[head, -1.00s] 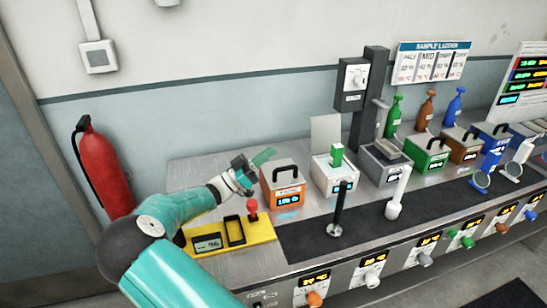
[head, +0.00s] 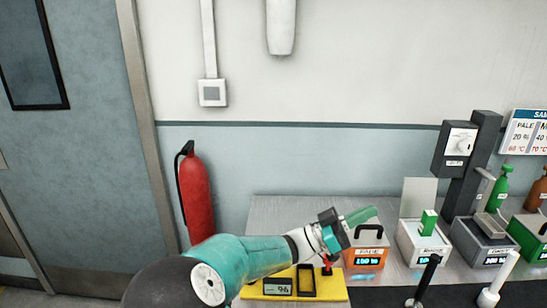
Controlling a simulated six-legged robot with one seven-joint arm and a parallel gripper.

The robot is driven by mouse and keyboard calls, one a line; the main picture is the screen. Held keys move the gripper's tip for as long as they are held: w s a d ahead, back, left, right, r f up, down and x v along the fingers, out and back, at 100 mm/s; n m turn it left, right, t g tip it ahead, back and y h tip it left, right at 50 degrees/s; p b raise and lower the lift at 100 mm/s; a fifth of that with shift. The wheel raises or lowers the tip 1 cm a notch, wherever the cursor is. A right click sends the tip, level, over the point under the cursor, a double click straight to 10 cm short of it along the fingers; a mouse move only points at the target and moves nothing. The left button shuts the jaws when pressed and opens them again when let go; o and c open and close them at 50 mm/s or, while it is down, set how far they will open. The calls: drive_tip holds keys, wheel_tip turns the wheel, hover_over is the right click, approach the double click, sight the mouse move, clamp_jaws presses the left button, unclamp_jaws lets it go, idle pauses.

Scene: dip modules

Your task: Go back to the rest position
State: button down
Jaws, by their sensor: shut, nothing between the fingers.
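My teal arm reaches from the bottom of the head view over the left end of the bench. My gripper (head: 352,220) is shut and empty, with its teal fingers pointing right above the orange box. The orange box (head: 366,257) has a black handle and a lit display. The yellow panel (head: 335,294) with a small readout lies under my forearm, and the red knob (head: 327,268) on it is partly hidden by my gripper.
The metal bench (head: 285,212) carries a white box (head: 424,245) with a green block, a grey box (head: 482,243) and a dark post (head: 472,165). Black (head: 426,278) and white (head: 495,280) upright rods stand in front. A red extinguisher (head: 196,195) hangs left of the bench, beside a door (head: 70,150).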

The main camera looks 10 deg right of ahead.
drive_tip(key=s+d+f+n+y, duration=0.2)
drive_tip(key=s+f+n+y, duration=0.4)
drive_tip(key=s+f+y, duration=0.65)
drive_tip(key=s+a+r+n+t+y, duration=0.2)
drive_tip(key=a+r+n+t+y, duration=0.2)
drive_tip(key=a, duration=0.5)
drive_tip(key=s+a+r+n+t+y, duration=0.2)
drive_tip(key=a+r+n+t+y, duration=0.2)
drive_tip(key=a+n+y, duration=0.3)
drive_tip(key=a+t, duration=0.1)
drive_tip(key=a, duration=0.1)
drive_tip(key=shift+s+a+r+n, duration=0.2)
drive_tip(key=shift+a+n, duration=0.1)
drive_tip(key=shift+a, duration=0.05)
